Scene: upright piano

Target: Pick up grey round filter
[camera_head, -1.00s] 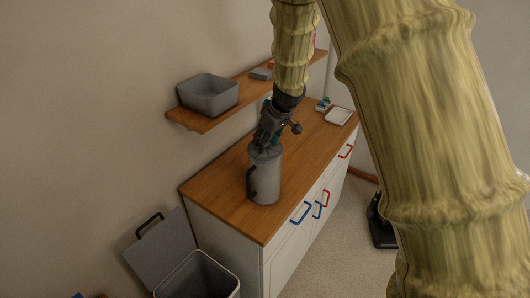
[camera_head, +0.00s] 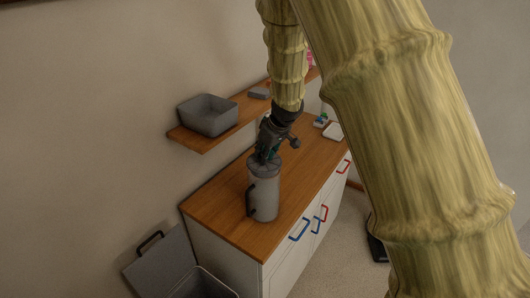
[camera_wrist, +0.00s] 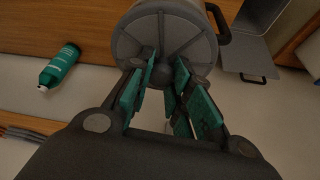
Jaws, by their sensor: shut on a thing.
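The grey round filter (camera_wrist: 195,35) shows in the wrist view as a spoked disc with a small central knob (camera_wrist: 163,72). In the head view it sits at the top of a grey canister (camera_head: 264,198), upright on the wooden cabinet top. My gripper (camera_head: 267,155) points down onto it from above. In the wrist view my gripper (camera_wrist: 162,80) is shut on the knob, its green pads on either side. Whether the disc is clear of the canister's rim is hard to tell.
A grey bin (camera_head: 207,117) stands on a wooden wall shelf (camera_head: 195,140) behind. A green bottle (camera_wrist: 60,66) shows in the wrist view. A white tray (camera_head: 333,132) lies at the cabinet's far end. An open-lidded bin (camera_head: 165,262) stands front left. Bare worktop (camera_head: 215,205) lies left of the canister.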

